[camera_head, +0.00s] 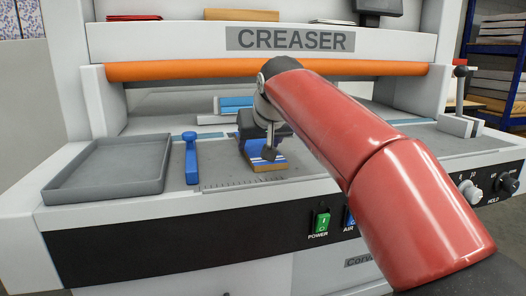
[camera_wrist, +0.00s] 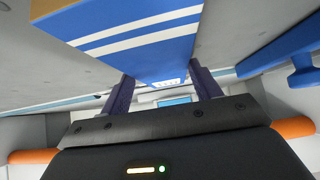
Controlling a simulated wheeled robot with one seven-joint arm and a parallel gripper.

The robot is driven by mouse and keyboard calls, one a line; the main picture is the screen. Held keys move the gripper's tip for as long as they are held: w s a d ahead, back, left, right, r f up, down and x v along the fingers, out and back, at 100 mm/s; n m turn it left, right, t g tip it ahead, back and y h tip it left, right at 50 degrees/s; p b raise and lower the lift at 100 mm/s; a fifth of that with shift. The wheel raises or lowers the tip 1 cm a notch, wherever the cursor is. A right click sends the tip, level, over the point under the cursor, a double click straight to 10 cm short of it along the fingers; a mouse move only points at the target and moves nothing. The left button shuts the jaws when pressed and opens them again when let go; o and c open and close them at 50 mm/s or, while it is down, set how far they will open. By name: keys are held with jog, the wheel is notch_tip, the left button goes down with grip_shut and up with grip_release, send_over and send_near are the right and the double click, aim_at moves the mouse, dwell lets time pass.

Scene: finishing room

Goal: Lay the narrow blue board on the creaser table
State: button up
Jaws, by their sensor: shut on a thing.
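The narrow blue board (camera_wrist: 150,40) has white stripes and a tan edge. My gripper (camera_wrist: 166,90) is shut on it, with a dark finger on either side of one end in the wrist view. In the head view the board (camera_head: 268,160) shows just below my gripper (camera_head: 262,145), low over the front of the grey creaser table (camera_head: 220,182), near a ruler scale. I cannot tell whether the board touches the table. My red arm comes in from the right and hides part of the table.
An empty grey tray (camera_head: 108,168) lies on the table's left, with a blue-handled tool (camera_head: 191,160) beside it. Blue and white pieces (camera_head: 232,104) lie behind my gripper. An orange roller bar (camera_head: 180,70) crosses above. A metal stop (camera_head: 460,124) stands at the right.

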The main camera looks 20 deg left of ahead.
jog(key=shift+r, duration=0.15)
jog(key=shift+f, duration=0.2)
jog(key=o, duration=1.1)
jog(key=shift+s+d+r, duration=0.1)
jog(key=shift+s+r, duration=0.05)
jog(key=shift+r, duration=0.25)
jog(key=p+v, duration=0.1)
jog(key=v, duration=1.1)
jog(key=s+d+f+m+h, duration=0.1)
jog(key=s+d+f, duration=0.1)
jog(key=d+f, duration=0.3)
jog(key=s+d+f+m+h, duration=0.1)
jog(key=s+d+f, duration=0.15)
jog(key=d, duration=0.55)
jog(key=s+d+f+m+h, duration=0.1)
jog(key=s+d+f, duration=0.4)
jog(key=f, duration=0.3)
jog(key=s+d+f+m+g+h, duration=0.1)
jog(key=s+d+f+m, duration=0.1)
jog(key=s+d+f, duration=0.4)
jog(key=s+d+f+m+g, duration=0.1)
jog(key=s+d+f, duration=0.4)
jog(key=f, duration=0.5)
jog(key=shift+s+d+f+h, duration=0.15)
jog(key=shift+d+h, duration=0.15)
jog(key=shift+h, duration=0.1)
